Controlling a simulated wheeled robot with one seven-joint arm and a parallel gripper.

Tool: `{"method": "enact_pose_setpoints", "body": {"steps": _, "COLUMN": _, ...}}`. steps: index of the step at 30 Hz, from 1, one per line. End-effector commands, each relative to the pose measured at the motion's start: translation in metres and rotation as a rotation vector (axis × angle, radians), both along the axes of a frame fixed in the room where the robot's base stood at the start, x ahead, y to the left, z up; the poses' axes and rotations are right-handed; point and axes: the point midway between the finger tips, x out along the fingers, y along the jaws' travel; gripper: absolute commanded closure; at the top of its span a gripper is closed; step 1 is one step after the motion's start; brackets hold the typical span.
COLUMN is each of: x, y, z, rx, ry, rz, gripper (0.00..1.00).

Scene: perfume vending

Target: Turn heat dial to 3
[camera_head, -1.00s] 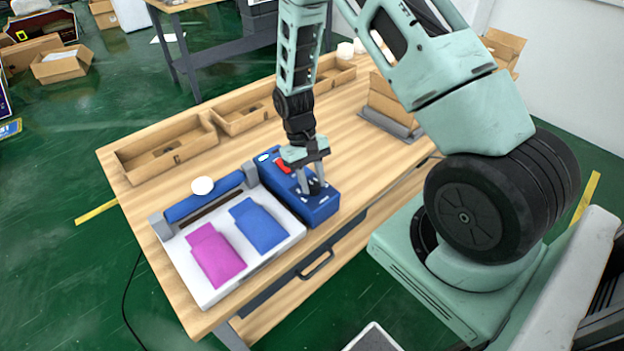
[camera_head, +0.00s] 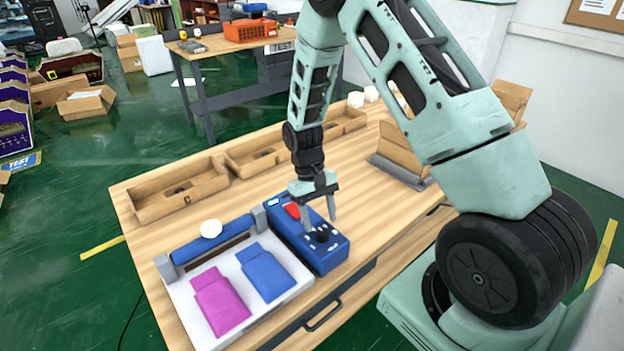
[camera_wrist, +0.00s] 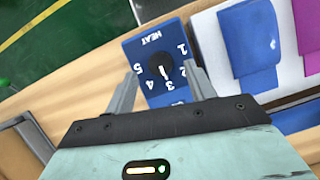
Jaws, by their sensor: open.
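The blue heat control box (camera_head: 285,232) sits on the wooden table, with a red switch (camera_head: 292,210) towards its far end. Its black dial (camera_head: 322,235) is near the front end. In the wrist view the dial (camera_wrist: 160,70) is ringed by the numbers 1 to 5 under the word HEAT, and its white pointer line appears to point at the 3. My gripper (camera_head: 320,223) is open and empty above the dial. In the wrist view its two fingers (camera_wrist: 161,74) stand on either side of the dial, apart from it.
A white heat press with a blue bar (camera_head: 213,239) stands left of the box, with a magenta pouch (camera_head: 220,300) and a blue pouch (camera_head: 265,272) on it. Cardboard trays (camera_head: 180,190) line the table's back edge. A cardboard holder (camera_head: 402,155) is at the right.

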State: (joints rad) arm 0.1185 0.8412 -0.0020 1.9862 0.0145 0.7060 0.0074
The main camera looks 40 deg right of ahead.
Motion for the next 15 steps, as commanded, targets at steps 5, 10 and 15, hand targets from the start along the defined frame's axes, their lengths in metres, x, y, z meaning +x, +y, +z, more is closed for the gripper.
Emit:
{"method": "enact_pose_setpoints", "body": {"steps": 5, "x": 0.018, "y": -0.002, "z": 0.038, "rx": -0.001, "ry": -0.008, "rz": 0.000, "gripper": 0.45}}
{"method": "enact_pose_setpoints", "body": {"steps": 10, "x": 0.033, "y": -0.005, "z": 0.075, "rx": -0.001, "ry": -0.007, "rz": 0.000, "gripper": 0.45}}
{"method": "enact_pose_setpoints", "body": {"steps": 15, "x": 0.045, "y": -0.006, "z": 0.106, "rx": -0.001, "ry": -0.005, "rz": 0.000, "gripper": 0.45}}
